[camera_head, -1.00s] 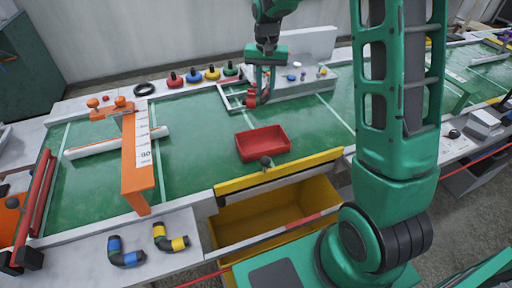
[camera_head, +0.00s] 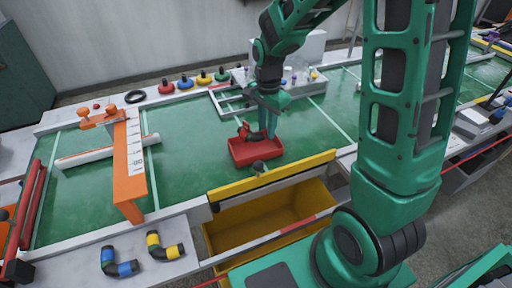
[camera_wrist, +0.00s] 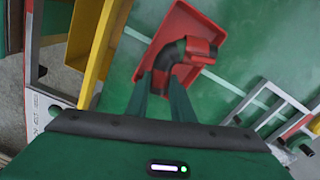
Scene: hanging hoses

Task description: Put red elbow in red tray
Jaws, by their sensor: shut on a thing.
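The red elbow (camera_head: 243,129) is a bent pipe piece with dark and red bands. My gripper (camera_head: 269,135) is shut on it, pointing down over the red tray (camera_head: 272,153). In the wrist view the elbow (camera_wrist: 185,70) sits at the tips of my fingers (camera_wrist: 165,88), in front of the red tray (camera_wrist: 168,24). The elbow overlaps the tray's far left part in the head view. I cannot tell whether it touches the tray floor. The tray lies on the green table top, and my fingers hide part of it.
An open yellow bin (camera_head: 265,217) stands at the table's front, below a yellow bar (camera_head: 275,173). Blue-banded (camera_head: 118,263) and yellow-banded (camera_head: 163,247) elbows lie at the front left. An orange stand with a scale (camera_head: 129,170) is left of the tray. A metal frame (camera_head: 229,100) lies behind the tray.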

